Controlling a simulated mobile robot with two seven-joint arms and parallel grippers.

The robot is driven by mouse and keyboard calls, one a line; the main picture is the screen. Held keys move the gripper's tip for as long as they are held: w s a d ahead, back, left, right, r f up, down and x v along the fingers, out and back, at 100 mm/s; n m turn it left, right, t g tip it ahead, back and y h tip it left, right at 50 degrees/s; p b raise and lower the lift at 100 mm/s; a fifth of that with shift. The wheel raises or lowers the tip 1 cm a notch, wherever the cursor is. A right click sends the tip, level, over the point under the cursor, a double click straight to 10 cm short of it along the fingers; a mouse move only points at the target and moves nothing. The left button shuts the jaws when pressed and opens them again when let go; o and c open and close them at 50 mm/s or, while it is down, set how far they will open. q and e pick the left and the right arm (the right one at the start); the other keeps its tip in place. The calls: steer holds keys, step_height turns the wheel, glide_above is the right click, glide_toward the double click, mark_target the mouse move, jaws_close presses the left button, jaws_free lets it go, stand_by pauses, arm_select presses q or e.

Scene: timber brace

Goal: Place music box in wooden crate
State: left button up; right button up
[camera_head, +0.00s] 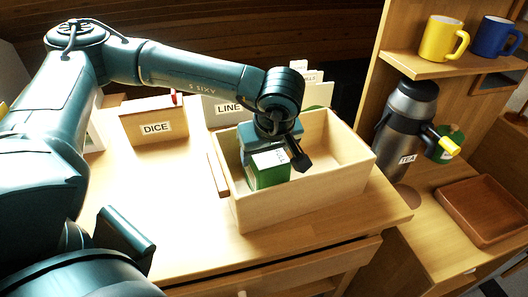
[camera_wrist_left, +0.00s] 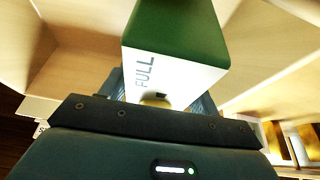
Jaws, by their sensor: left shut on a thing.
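A pale wooden crate (camera_head: 305,207) stands open at the right part of the table. A green box with a white face, which I take to be the music box (camera_head: 269,176), is inside the crate's outline near its left wall. My left gripper (camera_head: 271,158) reaches down over the crate and is shut on this box. In the left wrist view the music box (camera_wrist_left: 178,65) shows a green side and a white face lettered "FULL". Crate walls surround it there. I cannot tell whether the box touches the crate floor. My right gripper is not in view.
A box labelled DICE (camera_head: 155,122) and a bin labelled LINE (camera_head: 228,109) stand behind the crate. A grey flask (camera_head: 405,115), a brown tray (camera_head: 485,210), a yellow mug (camera_head: 444,40) and a blue mug (camera_head: 494,37) are at the right. The table's front left is clear.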

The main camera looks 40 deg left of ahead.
arm_select(q)
steer(key=shift+f, duration=0.15)
steer(key=o, duration=1.1)
steer(key=v, duration=1.2)
steer(key=shift+r+p, duration=0.3)
steer(key=shift+p, duration=0.1)
